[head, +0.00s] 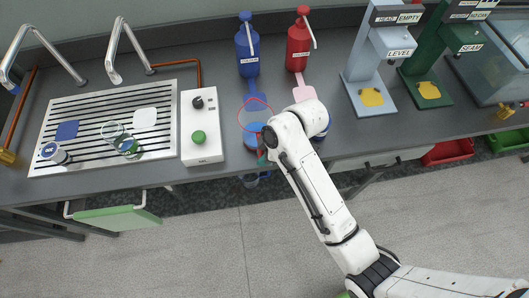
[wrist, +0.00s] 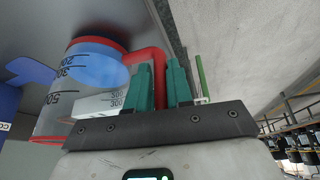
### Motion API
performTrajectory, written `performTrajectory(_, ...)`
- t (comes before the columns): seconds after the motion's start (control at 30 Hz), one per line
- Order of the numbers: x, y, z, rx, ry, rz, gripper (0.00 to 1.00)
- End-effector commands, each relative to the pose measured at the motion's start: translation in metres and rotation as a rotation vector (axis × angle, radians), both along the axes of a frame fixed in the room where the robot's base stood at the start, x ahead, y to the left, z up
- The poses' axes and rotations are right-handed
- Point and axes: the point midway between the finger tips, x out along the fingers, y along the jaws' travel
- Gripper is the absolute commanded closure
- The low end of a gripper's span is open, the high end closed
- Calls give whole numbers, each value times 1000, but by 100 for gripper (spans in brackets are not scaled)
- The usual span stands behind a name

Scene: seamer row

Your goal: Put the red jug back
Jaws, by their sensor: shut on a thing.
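The red jug is clear, with a red rim, a red handle and printed measuring marks. In the head view the jug (head: 252,129) is near the counter's front edge, in front of the blue pad, and something blue shows in or through it. In the wrist view the jug (wrist: 50,118) fills the left side, its red handle running to the teal fingers. My gripper (wrist: 160,88) is shut on that handle. In the head view my gripper (head: 262,157) is at the front edge, partly hidden by my arm. I cannot tell whether the jug touches the counter.
A blue pump bottle (head: 248,55) with a blue pad (head: 256,99) and a red pump bottle (head: 298,48) with a pink pad (head: 304,92) stand behind. A control box (head: 201,135) is left, beside a slatted drainer (head: 85,112) with jars. Two seaming stands are right.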

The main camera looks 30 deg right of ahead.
Motion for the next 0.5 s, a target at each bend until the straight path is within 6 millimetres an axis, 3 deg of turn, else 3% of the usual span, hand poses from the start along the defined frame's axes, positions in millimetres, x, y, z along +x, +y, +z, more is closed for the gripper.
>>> performTrajectory(0.4, 1, 0, -6, 0, -2, 0, 100)
performTrajectory(0.43, 0, 0, -6, 0, -1, 0, 76)
performTrajectory(0.5, 0, 0, -5, 0, -1, 0, 70)
